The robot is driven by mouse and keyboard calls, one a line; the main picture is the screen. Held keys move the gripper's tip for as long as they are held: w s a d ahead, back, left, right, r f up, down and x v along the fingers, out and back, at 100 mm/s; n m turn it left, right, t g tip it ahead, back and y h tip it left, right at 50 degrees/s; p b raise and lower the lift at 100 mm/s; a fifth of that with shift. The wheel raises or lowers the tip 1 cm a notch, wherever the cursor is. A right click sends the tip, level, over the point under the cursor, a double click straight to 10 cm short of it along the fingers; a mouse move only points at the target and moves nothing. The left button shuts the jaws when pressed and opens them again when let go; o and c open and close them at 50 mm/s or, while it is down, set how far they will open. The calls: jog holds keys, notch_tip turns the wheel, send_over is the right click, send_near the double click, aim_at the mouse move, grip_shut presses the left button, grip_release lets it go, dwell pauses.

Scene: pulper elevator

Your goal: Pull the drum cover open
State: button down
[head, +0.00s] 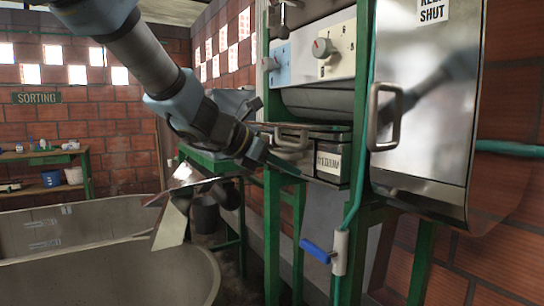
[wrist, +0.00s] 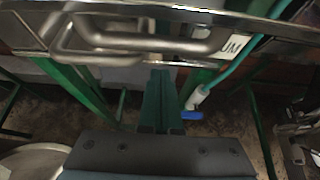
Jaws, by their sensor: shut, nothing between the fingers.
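A shiny metal cover with a bar handle (head: 290,141) sits low on the machine, above a white label (head: 328,162) whose letters seem to end in "UM". The cover looks shut. In the wrist view its grey handle (wrist: 140,45) crosses the upper part, with the label's end "UM" (wrist: 233,46) to the right. My gripper (head: 258,157) is just left of this handle in the head view. Its fingers (wrist: 160,76) are together and empty, their tips just below the handle in the wrist picture. I cannot tell whether they touch it.
A larger metal door (head: 430,110) marked "SHUT", with its own handle (head: 384,117), hangs at right. A control panel with a knob (head: 322,47) is above. A blue-handled valve (head: 318,251) and green legs stand below. A big round tank (head: 110,275) fills the lower left.

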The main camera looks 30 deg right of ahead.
aim_at(290, 143)
jog(key=r, duration=0.2)
jog(key=a+r+p, duration=0.1)
jog(key=r, duration=0.1)
jog(key=shift+r+p, duration=0.1)
jog(key=shift+p, duration=0.3)
jog(key=r+y+p, duration=0.1)
jog(key=p, duration=0.3)
jog(key=shift+w+a+r, duration=0.1)
jog(key=shift+a+r, duration=0.05)
jog(key=shift+r, duration=0.05)
jog(key=shift+a+r, duration=0.25)
jog(key=shift+r, duration=0.5)
